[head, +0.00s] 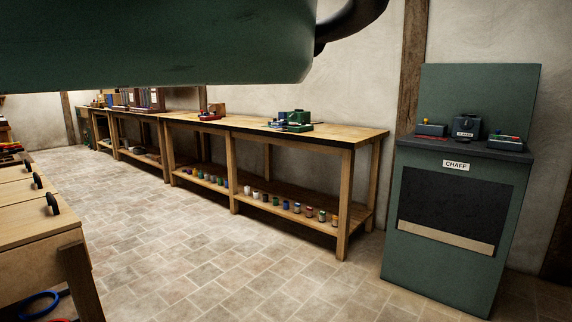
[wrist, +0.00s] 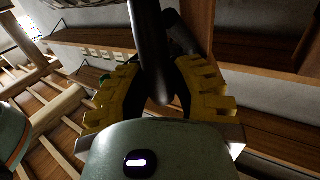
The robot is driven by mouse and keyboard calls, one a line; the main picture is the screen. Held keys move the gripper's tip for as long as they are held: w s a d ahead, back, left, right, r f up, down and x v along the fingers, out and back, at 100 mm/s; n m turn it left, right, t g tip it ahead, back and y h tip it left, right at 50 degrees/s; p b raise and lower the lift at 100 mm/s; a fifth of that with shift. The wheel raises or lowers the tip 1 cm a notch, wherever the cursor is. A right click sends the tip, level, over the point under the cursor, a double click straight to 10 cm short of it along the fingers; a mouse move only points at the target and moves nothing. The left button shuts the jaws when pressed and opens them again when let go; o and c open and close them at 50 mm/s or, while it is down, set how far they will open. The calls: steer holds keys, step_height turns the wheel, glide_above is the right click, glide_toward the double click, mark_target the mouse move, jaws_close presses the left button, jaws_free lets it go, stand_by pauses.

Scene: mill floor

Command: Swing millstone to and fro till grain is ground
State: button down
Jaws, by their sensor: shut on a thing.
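My gripper (wrist: 161,72) shows in the wrist view, its yellow toothed fingers closed on either side of a dark, rounded handle (wrist: 150,40). The handle runs from the top of the picture down between the fingers. What it is fixed to is hidden, and I cannot tell whether it belongs to the millstone. No millstone or grain can be made out in either view. The gripper is not seen in the head view.
A green cabinet marked CHAFF (head: 456,166) stands at the right wall. A long wooden workbench (head: 345,133) with jars below lines the back wall. Wooden tops with dark handles (head: 53,204) stand at left. The tiled floor (head: 190,230) between is clear.

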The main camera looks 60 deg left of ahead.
steer(key=shift+w+d+m+g+y+b, duration=0.1)
steer(key=shift+w+m+g+y+b, duration=0.1)
steer(key=shift+w+m+g, duration=0.35)
steer(key=shift+w+m+g+y+b, duration=0.2)
steer(key=shift+m+g, duration=0.15)
steer(key=shift+g, duration=0.4)
steer(key=shift+w+m+g, duration=0.1)
steer(key=shift+m+g, duration=0.2)
steer(key=shift+g, duration=0.1)
steer(key=c, duration=0.8)
jaws_free()
steer(key=shift+o, duration=0.2)
steer(key=v, duration=1.2)
steer(key=shift+r, duration=0.25)
